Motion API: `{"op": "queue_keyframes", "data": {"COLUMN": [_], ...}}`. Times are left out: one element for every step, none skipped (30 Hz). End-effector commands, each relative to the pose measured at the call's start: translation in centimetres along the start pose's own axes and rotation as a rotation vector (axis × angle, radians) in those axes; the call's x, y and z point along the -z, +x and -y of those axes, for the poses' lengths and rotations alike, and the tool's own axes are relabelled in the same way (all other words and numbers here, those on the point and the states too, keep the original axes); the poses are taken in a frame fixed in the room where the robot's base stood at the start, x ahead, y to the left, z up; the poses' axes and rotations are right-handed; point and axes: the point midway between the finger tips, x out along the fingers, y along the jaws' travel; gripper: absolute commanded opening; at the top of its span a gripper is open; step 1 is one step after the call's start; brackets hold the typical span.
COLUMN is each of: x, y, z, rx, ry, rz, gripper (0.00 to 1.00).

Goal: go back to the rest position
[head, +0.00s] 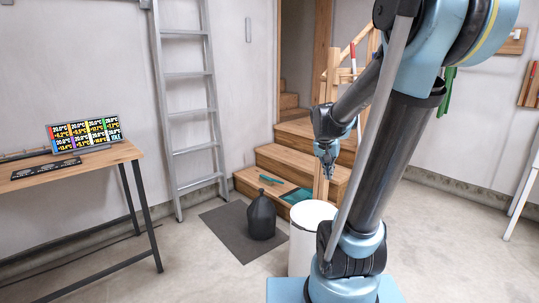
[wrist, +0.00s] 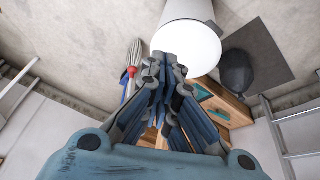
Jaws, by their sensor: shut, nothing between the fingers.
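My gripper (head: 327,165) hangs fingers-down from my blue and black arm in the head view, in front of the wooden stairs. In the wrist view my gripper (wrist: 166,62) has its fingertips together with nothing between them. A white cylinder (head: 308,228) stands on the floor below the gripper, partly hidden by my arm. Its round white top (wrist: 187,45) shows just beyond the fingertips in the wrist view. I cannot tell the exact height of the gripper above it.
Wooden stairs (head: 292,158) rise behind my arm. A black jug (head: 261,215) stands on a dark mat (head: 225,228). A ladder (head: 190,110) leans on the wall. A table (head: 85,165) with a display (head: 84,134) stands at left. The front floor is clear.

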Motion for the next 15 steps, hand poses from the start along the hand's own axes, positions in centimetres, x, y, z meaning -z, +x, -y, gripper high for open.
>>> {"op": "queue_keyframes", "data": {"x": [-1.4, -2.1, -3.2, -3.9, -4.6, -5.6, -6.3, -7.1, -8.1, -8.8, -9.5, -10.6, -11.3, -12.0, -13.0], "y": [-0.3, -0.5, -0.7, -0.9, -1.0, -1.1, -1.2, -1.3, -1.4, -1.4, -1.5, -1.5, -1.5, -1.5, -1.4], "z": [-0.5, -0.8, -1.1, -1.3, -1.5, -1.8, -2.0, -2.2, -2.5, -2.7, -2.8, -3.1, -3.3, -3.4, -3.6], "rx": [0.008, 0.013, 0.02, 0.026, 0.032, 0.039, 0.045, 0.051, 0.059, 0.065, 0.071, 0.08, 0.085, 0.092, 0.101], "ry": [-0.019, -0.033, -0.05, -0.063, -0.077, -0.094, -0.108, -0.12, -0.138, -0.151, -0.164, -0.182, -0.195, -0.209, -0.226], "rz": [0.01, 0.015, 0.022, 0.027, 0.032, 0.039, 0.043, 0.048, 0.055, 0.059, 0.064, 0.07, 0.074, 0.079, 0.084], "gripper": [0.0, 0.0, 0.0, 0.0, 0.0, 0.0, 0.0, 0.0, 0.0, 0.0, 0.0, 0.0, 0.0, 0.0, 0.0]}}
